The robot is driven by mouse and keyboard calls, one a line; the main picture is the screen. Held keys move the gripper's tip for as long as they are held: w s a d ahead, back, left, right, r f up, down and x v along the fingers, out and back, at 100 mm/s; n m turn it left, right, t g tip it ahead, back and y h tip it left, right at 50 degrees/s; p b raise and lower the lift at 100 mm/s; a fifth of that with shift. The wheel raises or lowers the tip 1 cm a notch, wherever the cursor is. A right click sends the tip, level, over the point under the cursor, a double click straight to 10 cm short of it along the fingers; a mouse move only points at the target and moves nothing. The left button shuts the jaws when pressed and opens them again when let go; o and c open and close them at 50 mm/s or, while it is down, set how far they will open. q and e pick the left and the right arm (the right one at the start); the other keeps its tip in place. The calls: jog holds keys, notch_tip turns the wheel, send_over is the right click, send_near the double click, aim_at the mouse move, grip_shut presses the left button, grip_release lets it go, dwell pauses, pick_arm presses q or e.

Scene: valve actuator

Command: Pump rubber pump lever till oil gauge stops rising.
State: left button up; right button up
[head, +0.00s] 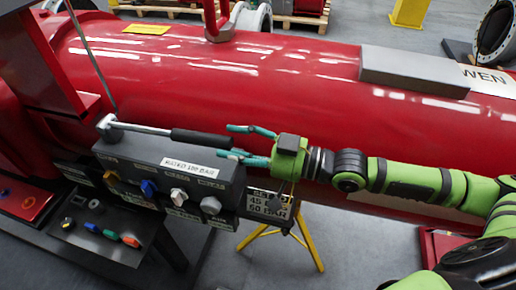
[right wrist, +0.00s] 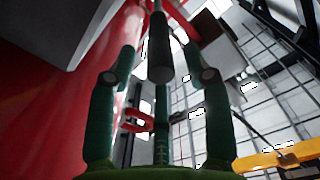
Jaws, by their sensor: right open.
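The pump lever (head: 203,137) is a silver rod with a black rubber grip. It runs from a round pivot on top of the dark grey control box (head: 150,160), pointing right and sloping slightly down in the head view. In the right wrist view the black grip (right wrist: 160,52) points in between the open fingers (right wrist: 158,62), with gaps showing at both sides. I cannot make out an oil gauge. My left gripper is not in view.
A large red cylinder (head: 300,90) fills the space behind the box. A pressure sign (head: 270,206) hangs beside the box, above a yellow stand (head: 310,240).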

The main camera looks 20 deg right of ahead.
jog(key=shift+v, duration=2.4)
jog(key=shift+c, duration=0.4)
jog(key=shift+w+r, duration=0.1)
jog(key=shift+r, duration=0.05)
jog(key=c, duration=0.7)
jog(key=w+r+p, duration=0.1)
jog(key=w+r+h, duration=0.1)
jog(key=r, duration=0.1)
jog(key=w+r+h+p, duration=0.1)
jog(key=w, duration=0.1)
jog(key=shift+d+r+m+p, duration=0.3)
jog(key=shift+d+r+p, duration=0.05)
jog(key=shift+r, duration=0.05)
grip_shut()
notch_tip(320, 180, up, 6)
jog(key=s+n+g+p, duration=0.1)
jog(key=g+p, duration=0.1)
jog(key=g, duration=0.1)
jog(key=w+a+f+p, duration=0.1)
jog(key=a+f+p, duration=0.1)
jog(key=a, duration=0.1)
jog(key=w+a+f+p, duration=0.1)
jog(key=a+f+p, duration=0.1)
jog(key=w+a+f+p, duration=0.2)
jog(key=a+p, duration=0.1)
jog(key=shift+a, duration=0.3)
jog(key=shift+s+f, duration=0.25)
jog(key=shift+f, duration=0.3)
